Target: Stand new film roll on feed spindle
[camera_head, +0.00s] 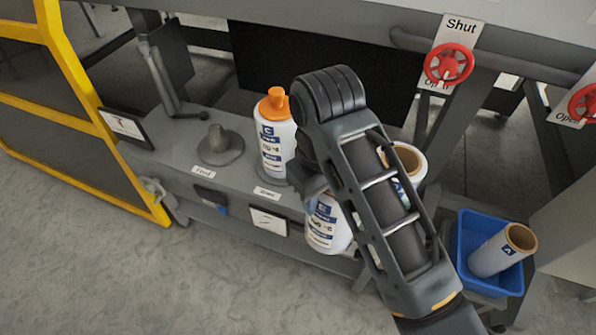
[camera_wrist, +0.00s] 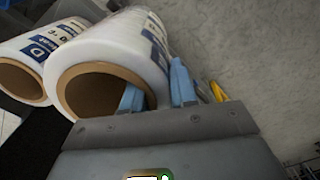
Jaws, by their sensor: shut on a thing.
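The feed spindle (camera_head: 219,143) is a bare grey cone on a round base, behind the "Feed" label on the grey bench. My gripper (camera_wrist: 155,90) has blue fingertips shut on the wall of a white film roll (camera_wrist: 106,55), one finger inside its brown core and one outside. In the head view the held roll (camera_head: 325,232) appears below my wrist, in front of the bench, right of the spindle; my arm hides its top. A second roll (camera_wrist: 25,70), marked D, lies beyond it in the wrist view.
A white labelled cylinder with an orange cap (camera_head: 274,125) stands right of the spindle. Another roll (camera_head: 413,160) is partly behind my arm. A yellow-framed guard (camera_head: 75,75) stands left; red valve wheels (camera_head: 449,64) are above right.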

